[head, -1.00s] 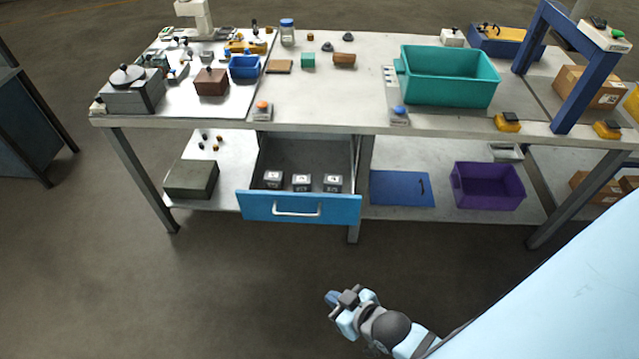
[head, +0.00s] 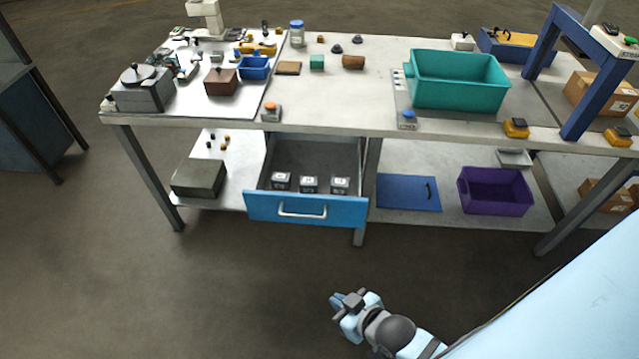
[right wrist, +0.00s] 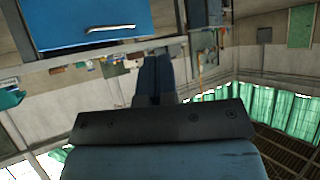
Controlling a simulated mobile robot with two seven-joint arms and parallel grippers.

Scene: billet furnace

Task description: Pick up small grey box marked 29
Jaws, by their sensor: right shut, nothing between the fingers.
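The label numbers are too small to read, so I cannot tell which is marked 29. The drawer (head: 305,208) has a blue front with a pale handle. My right gripper (head: 338,303) is in front of and below the drawer, well apart from it. In the right wrist view its fingers (right wrist: 153,80) are together and empty. My left gripper is not in view.
The drawer hangs under a workbench (head: 330,120) that holds a teal bin (head: 458,82), a small blue bin (head: 255,67) and other items. On the lower shelf are a purple crate (head: 495,192) and a grey-green box (head: 199,178). The floor before the bench is clear.

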